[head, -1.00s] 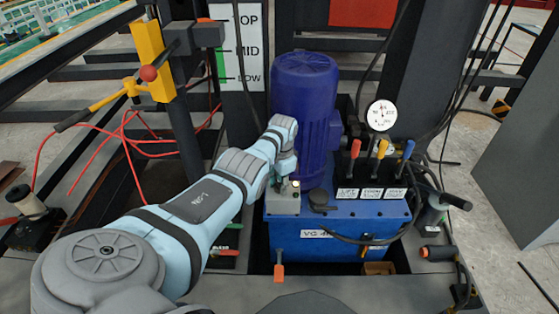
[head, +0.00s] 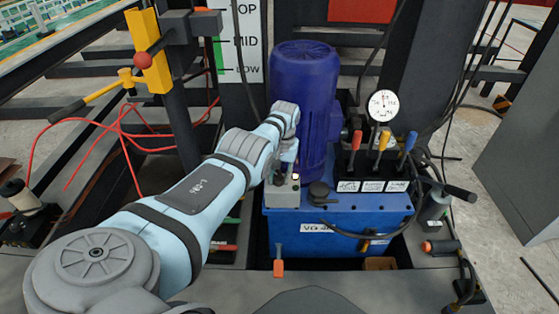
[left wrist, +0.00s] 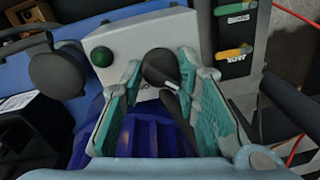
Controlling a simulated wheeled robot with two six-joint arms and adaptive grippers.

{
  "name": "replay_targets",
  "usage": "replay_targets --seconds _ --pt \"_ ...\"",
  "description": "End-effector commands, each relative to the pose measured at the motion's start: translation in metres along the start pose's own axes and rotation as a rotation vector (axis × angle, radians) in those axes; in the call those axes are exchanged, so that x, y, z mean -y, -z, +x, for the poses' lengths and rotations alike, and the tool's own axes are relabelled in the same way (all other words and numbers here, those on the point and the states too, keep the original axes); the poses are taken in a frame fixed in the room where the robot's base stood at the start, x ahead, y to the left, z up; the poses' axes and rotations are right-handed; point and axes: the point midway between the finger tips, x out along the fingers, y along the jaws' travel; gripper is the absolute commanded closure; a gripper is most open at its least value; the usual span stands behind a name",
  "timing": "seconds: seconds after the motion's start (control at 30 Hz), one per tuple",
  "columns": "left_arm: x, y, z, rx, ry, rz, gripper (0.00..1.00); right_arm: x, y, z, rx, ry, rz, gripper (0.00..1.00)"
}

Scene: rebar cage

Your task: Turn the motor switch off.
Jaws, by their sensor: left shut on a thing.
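The motor switch is a black rotary knob (left wrist: 160,68) with a white pointer mark, on a light grey box (left wrist: 120,42) beside a green button (left wrist: 102,56). In the left wrist view its pointer slants toward the lower right. My left gripper (left wrist: 161,74) has its teal-padded fingers on both sides of the knob, shut on it. In the head view the switch box (head: 282,194) sits on the blue power unit (head: 290,235), in front of the dark blue motor (head: 303,90). My left wrist and fingers partly hide the knob there. My right gripper is not in view.
Red, yellow and blue levers (head: 383,142) and a round gauge (head: 383,105) stand right of the switch. A black cap (head: 319,190) is close beside the box. A dark post with a yellow bracket (head: 150,52) and red hoses stand to the left.

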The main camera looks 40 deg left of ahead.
Motion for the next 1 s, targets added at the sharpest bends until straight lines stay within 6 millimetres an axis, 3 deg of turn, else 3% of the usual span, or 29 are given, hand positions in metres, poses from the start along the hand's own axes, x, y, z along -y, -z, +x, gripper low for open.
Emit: replay_targets --seconds 0.17,0.57,0.6,0.7,1.0 --pt "-0.0002 -0.0039 0.0031 0.016 0.001 -0.028 0.99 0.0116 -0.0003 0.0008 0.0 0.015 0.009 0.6" --pt "-0.0005 -0.0055 0.004 0.022 0.002 -0.033 0.99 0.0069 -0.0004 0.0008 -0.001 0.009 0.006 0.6" --pt "-0.0005 -0.0054 0.004 0.021 0.002 -0.032 0.65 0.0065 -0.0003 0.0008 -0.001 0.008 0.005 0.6" --pt "-0.0005 -0.0044 0.0033 0.018 0.001 -0.032 0.51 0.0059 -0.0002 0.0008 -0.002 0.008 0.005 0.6" --pt "-0.0003 -0.0022 0.0013 0.011 0.0 -0.032 0.51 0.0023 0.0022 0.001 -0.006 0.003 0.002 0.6"
